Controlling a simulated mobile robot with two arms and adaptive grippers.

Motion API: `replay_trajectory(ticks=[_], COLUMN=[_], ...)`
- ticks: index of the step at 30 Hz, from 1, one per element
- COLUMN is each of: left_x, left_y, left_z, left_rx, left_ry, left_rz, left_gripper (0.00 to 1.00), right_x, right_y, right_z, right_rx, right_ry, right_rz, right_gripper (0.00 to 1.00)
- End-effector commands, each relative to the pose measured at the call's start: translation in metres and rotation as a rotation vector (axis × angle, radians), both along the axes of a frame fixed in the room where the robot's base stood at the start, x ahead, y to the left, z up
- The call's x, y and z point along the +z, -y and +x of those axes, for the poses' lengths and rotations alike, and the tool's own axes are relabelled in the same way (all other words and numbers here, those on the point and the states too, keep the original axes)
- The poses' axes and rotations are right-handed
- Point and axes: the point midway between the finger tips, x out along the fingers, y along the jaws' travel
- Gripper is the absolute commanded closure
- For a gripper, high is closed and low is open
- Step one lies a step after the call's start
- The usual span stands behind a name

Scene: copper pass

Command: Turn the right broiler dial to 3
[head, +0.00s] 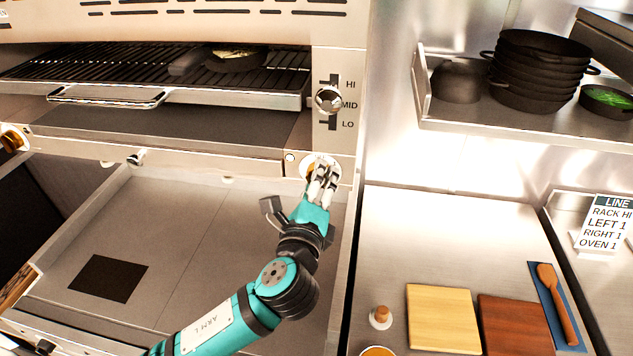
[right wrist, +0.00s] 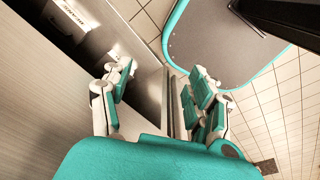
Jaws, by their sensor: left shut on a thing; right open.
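The right broiler dial (head: 309,165) sits on the front panel below the rack-height lever. It is mostly hidden behind my left gripper (head: 321,180). The left gripper's fingers are shut on the dial, and its number marks cannot be read. The left broiler dial (head: 13,140), brass-coloured, is at the left edge of the head view. My right gripper (right wrist: 160,85) shows in the right wrist view. Its fingers are apart with nothing between them.
The rack lever (head: 328,101) points near MID. A sign (head: 603,224) reads RACK HI, LEFT 1, RIGHT 1, OVEN 1. Cutting boards (head: 442,319) lie on the steel counter (head: 430,225) at right. Black pans (head: 540,70) stack on the shelf (head: 515,133) above.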

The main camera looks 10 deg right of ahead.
Motion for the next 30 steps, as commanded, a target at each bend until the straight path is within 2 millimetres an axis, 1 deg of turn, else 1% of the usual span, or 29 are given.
replay_trajectory(ticks=[6,15,21,30], left_x=[0.0002,-0.0001,-0.0006,-0.0012], left_y=[0.0004,0.0,0.0004,0.0005], left_z=[-0.0002,0.0,-0.0003,-0.0004], left_rx=[-0.001,0.0,-0.001,-0.002], left_ry=[0.077,0.157,0.187,0.201], left_rz=[0.183,0.375,0.449,0.487], left_gripper=[0.87,0.87,0.87,0.87], right_x=[0.0,0.0,-0.0001,-0.0001], right_y=[0.0014,0.0018,0.0018,0.0016], right_z=[0.0003,0.0004,0.0004,0.0005], right_rx=[0.0,0.0,0.0,0.0], right_ry=[0.0,0.0,0.0,0.0], right_rz=[-0.002,-0.002,-0.002,-0.002], right_gripper=[0.4,0.4,0.4,0.4])
